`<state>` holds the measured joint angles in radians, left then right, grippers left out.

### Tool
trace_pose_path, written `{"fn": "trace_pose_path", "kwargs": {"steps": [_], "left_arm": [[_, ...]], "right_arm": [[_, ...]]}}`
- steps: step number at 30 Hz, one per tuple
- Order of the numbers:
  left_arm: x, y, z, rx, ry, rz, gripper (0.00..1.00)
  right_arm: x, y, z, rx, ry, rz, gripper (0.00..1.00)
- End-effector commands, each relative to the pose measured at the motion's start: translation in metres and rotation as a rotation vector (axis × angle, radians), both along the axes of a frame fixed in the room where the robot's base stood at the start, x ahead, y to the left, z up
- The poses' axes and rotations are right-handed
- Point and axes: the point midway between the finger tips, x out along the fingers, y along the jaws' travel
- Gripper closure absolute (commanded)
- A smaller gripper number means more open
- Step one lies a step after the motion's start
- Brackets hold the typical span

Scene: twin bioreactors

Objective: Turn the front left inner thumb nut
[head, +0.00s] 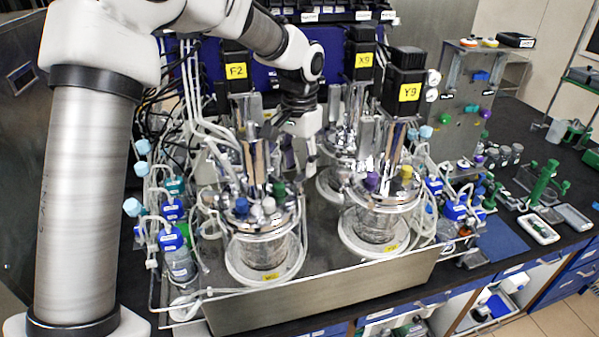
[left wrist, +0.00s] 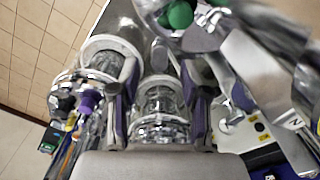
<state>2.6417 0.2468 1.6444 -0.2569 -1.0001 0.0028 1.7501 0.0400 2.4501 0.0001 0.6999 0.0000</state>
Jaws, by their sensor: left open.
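My left gripper (head: 300,160) points down just behind and right of this lid, between the front and back vessels. In the left wrist view my left gripper (left wrist: 158,72) is open, with its two fingers apart. A shiny cylindrical metal and glass part (left wrist: 160,112) shows between them; whether they touch it is unclear. My right gripper is out of view.
The front right vessel (head: 380,228) and a back vessel (head: 335,180) stand close by. Black motors (head: 405,82) rise above them. Tubes and blue-capped bottles (head: 178,258) crowd the left side. The dark bench (head: 530,265) has some free room at right.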

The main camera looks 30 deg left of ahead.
Motion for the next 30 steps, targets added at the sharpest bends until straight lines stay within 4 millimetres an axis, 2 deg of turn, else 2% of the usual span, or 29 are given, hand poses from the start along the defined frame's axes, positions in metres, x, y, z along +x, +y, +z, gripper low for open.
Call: {"fn": "trace_pose_path", "kwargs": {"steps": [3,9,13,19,20,22,26,30], "left_arm": [[0.002,0.000,0.033,0.002,-0.005,-0.001,0.54],[0.003,0.000,0.074,0.001,-0.001,-0.001,0.54],[0.002,0.000,0.083,0.000,0.001,-0.002,0.54],[0.002,0.000,0.084,0.000,0.002,-0.001,0.54],[0.002,0.000,0.084,0.000,0.002,-0.001,0.51],[0.002,0.000,0.084,0.000,0.002,0.019,0.51],[0.003,0.000,0.083,0.001,-0.002,0.232,0.51],[0.003,0.000,0.078,0.000,-0.007,0.704,0.51]], "right_arm": [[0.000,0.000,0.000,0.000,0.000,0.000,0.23],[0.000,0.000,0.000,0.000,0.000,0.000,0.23],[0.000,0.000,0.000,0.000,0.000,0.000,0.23],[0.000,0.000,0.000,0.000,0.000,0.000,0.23],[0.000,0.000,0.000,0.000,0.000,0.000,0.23],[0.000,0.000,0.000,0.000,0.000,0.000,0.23],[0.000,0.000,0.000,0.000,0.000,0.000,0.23],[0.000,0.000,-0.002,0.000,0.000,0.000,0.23]]}}
